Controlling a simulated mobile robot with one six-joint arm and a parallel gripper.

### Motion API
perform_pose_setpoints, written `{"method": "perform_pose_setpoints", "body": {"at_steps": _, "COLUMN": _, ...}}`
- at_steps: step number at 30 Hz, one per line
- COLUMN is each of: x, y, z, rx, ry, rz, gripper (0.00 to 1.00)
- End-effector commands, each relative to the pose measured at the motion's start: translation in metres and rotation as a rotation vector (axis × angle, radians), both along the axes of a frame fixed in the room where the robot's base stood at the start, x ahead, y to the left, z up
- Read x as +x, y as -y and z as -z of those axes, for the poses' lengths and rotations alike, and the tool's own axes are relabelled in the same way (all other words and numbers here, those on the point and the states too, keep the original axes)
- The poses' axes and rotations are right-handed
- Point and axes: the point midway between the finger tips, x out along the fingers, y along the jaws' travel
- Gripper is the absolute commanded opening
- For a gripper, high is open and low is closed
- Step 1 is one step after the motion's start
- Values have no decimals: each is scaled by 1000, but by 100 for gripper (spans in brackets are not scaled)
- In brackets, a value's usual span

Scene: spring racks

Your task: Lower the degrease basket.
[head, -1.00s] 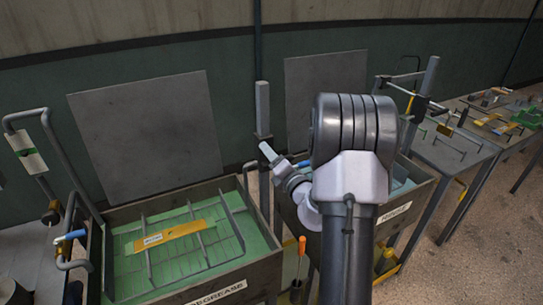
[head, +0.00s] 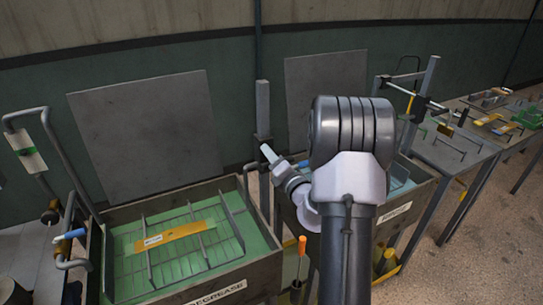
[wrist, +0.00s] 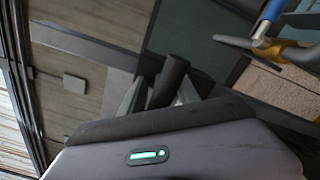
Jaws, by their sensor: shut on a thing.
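The degrease basket (head: 148,265), a dark wire frame, sits inside the tank at left, over or in green liquid; its depth is unclear. A yellow strip (head: 176,235) with a pale label lies in it. The tank wall (head: 250,280) bears a DEGREASE label. A post (head: 263,105) stands behind the tank's right corner. In the wrist view my gripper (wrist: 165,92) is shut on a dark round bar (wrist: 172,75), which sticks up between the fingers. In the head view my arm stands right of the tank, and the fingertips cannot be made out.
A second tank (head: 400,228) stands behind and right of my arm. A bent bar with a blue and white grip (head: 70,236) stands at the left tank's side. A table (head: 450,152) with parts lies at right. Flat grey panels (head: 145,135) stand behind the tanks.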

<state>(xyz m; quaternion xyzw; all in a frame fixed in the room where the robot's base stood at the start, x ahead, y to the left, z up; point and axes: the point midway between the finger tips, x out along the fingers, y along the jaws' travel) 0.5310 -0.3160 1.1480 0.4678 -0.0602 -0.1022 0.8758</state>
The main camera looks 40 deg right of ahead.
Motion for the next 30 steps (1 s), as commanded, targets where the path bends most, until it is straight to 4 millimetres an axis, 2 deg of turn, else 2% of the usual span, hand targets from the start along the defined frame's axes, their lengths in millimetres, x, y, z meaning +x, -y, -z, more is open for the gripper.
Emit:
{"method": "perform_pose_setpoints", "body": {"at_steps": 1, "x": -1, "y": -1, "z": 18, "rx": 2, "ry": -13, "rz": -2, "gripper": 0}}
{"method": "perform_pose_setpoints", "body": {"at_steps": 15, "x": -1, "y": -2, "z": 118, "rx": 0, "ry": -17, "rz": -2, "gripper": 0}}
{"method": "perform_pose_setpoints", "body": {"at_steps": 21, "x": -1, "y": -2, "z": 145, "rx": -1, "ry": -15, "rz": -4, "gripper": 0}}
{"method": "perform_pose_setpoints", "body": {"at_steps": 30, "x": -1, "y": -2, "z": 159, "rx": -1, "ry": -15, "rz": -4, "gripper": 0}}
